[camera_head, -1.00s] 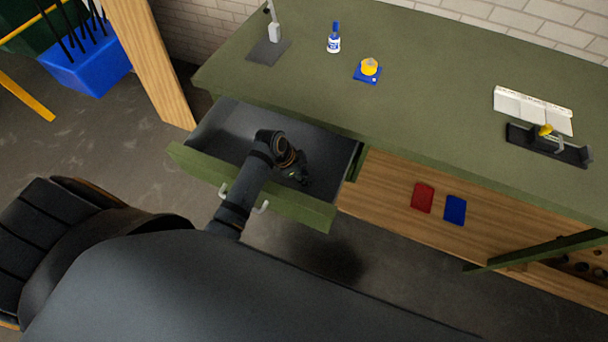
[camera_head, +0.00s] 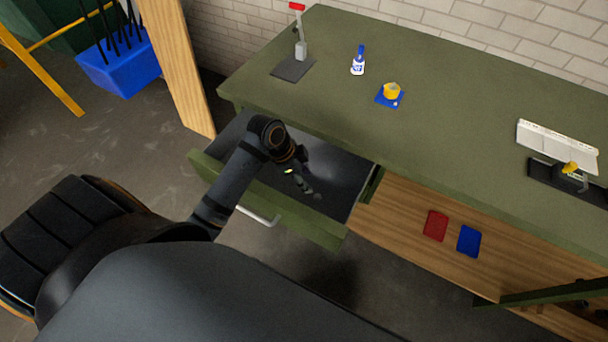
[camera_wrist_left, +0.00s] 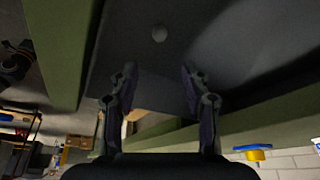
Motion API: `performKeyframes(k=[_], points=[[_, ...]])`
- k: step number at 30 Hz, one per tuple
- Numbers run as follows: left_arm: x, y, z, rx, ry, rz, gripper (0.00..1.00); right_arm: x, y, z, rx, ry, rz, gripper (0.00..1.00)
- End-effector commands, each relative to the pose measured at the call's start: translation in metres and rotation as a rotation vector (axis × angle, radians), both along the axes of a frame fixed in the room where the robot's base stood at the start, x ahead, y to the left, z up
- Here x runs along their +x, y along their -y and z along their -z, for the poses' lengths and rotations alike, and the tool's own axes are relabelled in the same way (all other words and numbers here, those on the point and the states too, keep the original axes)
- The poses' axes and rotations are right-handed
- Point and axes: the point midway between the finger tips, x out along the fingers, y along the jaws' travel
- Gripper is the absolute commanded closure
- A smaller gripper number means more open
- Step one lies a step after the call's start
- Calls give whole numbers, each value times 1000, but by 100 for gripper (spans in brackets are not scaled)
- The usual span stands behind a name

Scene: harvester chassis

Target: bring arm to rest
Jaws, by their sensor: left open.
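My left arm comes in from the left, and my left gripper (camera_head: 304,184) is over the open drawer (camera_head: 343,180) under the green workbench. In the left wrist view the gripper (camera_wrist_left: 160,80) is open, its two fingers apart with nothing between the tips. The dark drawer floor (camera_wrist_left: 215,50) lies beyond the fingers, with a small round grey spot or object (camera_wrist_left: 159,33) on it that I cannot identify. My right gripper is not in view.
The green drawer front (camera_head: 315,223) has a pale handle (camera_head: 262,217). On the green workbench top (camera_head: 440,125) stand a bottle (camera_head: 358,64), a yellow item on a blue base (camera_head: 391,91) and a stand (camera_head: 301,50). Red (camera_head: 435,225) and blue (camera_head: 469,241) pieces lie on the wooden shelf.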

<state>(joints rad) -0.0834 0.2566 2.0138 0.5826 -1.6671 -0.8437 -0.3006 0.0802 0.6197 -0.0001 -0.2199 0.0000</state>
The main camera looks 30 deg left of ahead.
Motion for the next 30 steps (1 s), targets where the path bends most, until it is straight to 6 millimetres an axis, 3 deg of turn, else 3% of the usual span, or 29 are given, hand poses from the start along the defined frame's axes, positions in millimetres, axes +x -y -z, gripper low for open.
performKeyframes(k=[5,20,23,30], points=[[-3,-4,-11,0,0,1,53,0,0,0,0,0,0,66],[-3,-4,-12,0,-1,0,53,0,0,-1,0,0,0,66],[-3,-4,-24,0,-1,0,53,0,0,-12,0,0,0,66],[-3,-4,-74,0,-1,0,53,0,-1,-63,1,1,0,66]])
